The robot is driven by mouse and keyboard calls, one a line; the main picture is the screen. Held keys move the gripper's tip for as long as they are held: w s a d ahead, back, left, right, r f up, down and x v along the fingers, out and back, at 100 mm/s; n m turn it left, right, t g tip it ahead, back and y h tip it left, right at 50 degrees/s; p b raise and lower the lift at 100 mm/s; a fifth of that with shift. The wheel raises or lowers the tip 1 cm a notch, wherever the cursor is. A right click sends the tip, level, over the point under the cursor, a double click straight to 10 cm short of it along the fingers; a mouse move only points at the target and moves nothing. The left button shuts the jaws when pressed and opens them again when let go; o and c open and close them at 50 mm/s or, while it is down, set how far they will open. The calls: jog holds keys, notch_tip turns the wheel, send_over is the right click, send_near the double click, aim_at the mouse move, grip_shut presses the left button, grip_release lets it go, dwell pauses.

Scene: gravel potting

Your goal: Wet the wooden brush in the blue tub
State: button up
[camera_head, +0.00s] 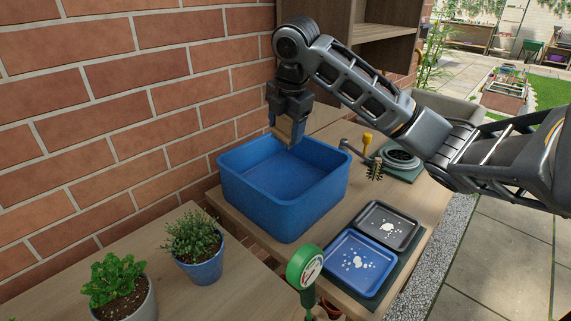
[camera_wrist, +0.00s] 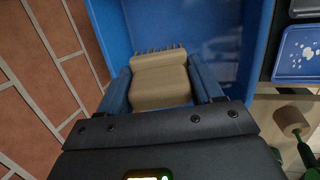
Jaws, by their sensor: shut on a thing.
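The wooden brush (camera_head: 287,131) is a pale tan block held in my gripper (camera_head: 290,112), which points down over the far side of the blue tub (camera_head: 245,199). In the wrist view the brush (camera_wrist: 160,82) sits between the two blue-grey fingers, with a row of bristles at its far end pointing into the tub (camera_wrist: 262,30). The brush's lower end is near the tub's back rim level. Its bristles are hidden in the head view. I cannot tell whether it touches water; the tub's floor looks smooth and blue.
A black tray (camera_head: 389,222) and a blue tray (camera_head: 351,263), both with white spots, lie right of the tub. Potted plants (camera_head: 201,259) stand in front; a brick wall (camera_head: 120,140) is close on the left.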

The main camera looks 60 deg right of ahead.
jog(key=shift+r, duration=0.1)
jog(key=shift+r+p, duration=1.55)
jog(key=shift+r, duration=0.4)
jog(key=shift+s+f, duration=0.1)
